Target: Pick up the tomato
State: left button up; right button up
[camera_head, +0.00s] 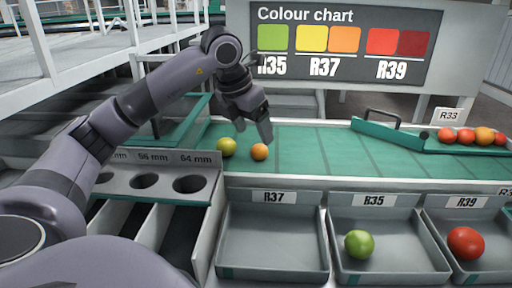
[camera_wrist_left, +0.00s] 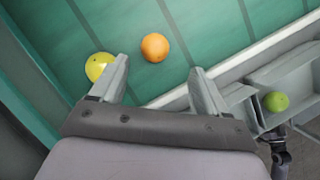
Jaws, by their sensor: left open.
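An orange tomato (camera_head: 259,152) lies on the green belt (camera_head: 310,150), just below my left gripper (camera_head: 252,136) in the head view. A yellow-green tomato (camera_head: 226,147) lies close to its left. In the left wrist view (camera_wrist_left: 160,88) my left gripper is open and empty. There the orange tomato (camera_wrist_left: 155,47) shows beyond the fingertips, between their lines, and the yellow tomato (camera_wrist_left: 99,67) shows beside the left finger, partly hidden by it. I cannot tell whether that finger touches it.
Grey trays stand in front: R37 (camera_head: 272,273) is empty, R35 (camera_head: 342,272) holds a green tomato (camera_head: 359,244), R39 (camera_head: 436,215) a red one (camera_head: 466,243). A sizing plate (camera_head: 117,184) with holes is at left. Several tomatoes lie at R33 (camera_head: 449,115).

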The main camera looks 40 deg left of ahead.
aim_at(257, 148)
pick_arm(q)
jog(key=shift+a+x, duration=0.2)
jog(key=shift+x, duration=1.55)
jog(key=shift+a+x, duration=0.2)
jog(key=shift+x, duration=1.6)
jog(key=shift+s, duration=0.2)
jog(key=c, duration=0.8)
